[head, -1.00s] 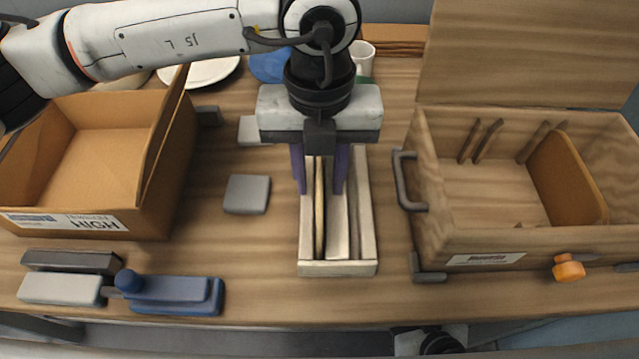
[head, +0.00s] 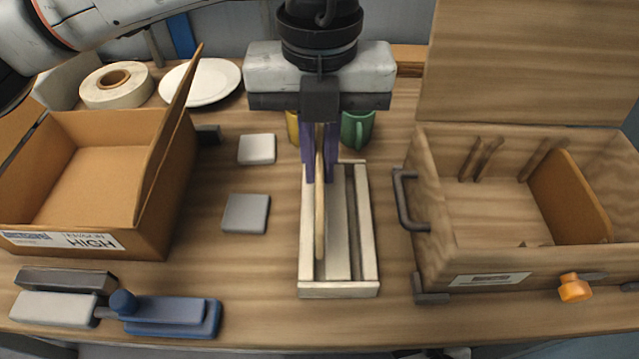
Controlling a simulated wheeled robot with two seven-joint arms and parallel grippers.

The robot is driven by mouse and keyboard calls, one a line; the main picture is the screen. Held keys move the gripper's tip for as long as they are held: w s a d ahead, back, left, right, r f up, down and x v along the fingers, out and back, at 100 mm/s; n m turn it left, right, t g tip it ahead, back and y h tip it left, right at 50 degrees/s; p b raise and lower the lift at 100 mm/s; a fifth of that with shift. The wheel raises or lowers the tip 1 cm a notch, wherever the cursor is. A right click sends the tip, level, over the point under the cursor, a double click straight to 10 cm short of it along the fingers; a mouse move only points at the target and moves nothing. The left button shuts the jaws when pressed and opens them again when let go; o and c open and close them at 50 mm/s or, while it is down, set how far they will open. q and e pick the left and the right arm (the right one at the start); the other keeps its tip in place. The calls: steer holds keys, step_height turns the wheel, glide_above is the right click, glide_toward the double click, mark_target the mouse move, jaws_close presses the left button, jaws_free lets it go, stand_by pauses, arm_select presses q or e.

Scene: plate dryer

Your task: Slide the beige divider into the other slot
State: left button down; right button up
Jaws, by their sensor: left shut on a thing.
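The beige divider (head: 320,225) is a thin upright piece seen nearly edge-on. My left gripper (head: 320,170) comes down from above with its purple fingers shut on the divider, one on each side. The divider is over the left slot of the pale slotted rack (head: 338,290). Its near end stops short of the rack's front wall. I cannot tell whether its lower edge is still inside the slot. The right slot (head: 353,235), beyond the middle bar, is empty. My right gripper is not in view.
An open cardboard box (head: 125,238) stands left and a wooden box (head: 440,240) with a handle stands right. A green mug (head: 357,130) and a yellow mug (head: 293,127) are behind the rack. Grey blocks (head: 246,213) lie left of it. A blue tool (head: 170,315) lies front left.

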arm_select(q)
step_height(320, 180, up, 7)
steer(key=shift+r+p, duration=0.1)
steer(key=shift+p, duration=1.1)
steer(key=shift+r+p, duration=1)
steer(key=shift+r, duration=0.7)
steer(key=shift+f, duration=0.1)
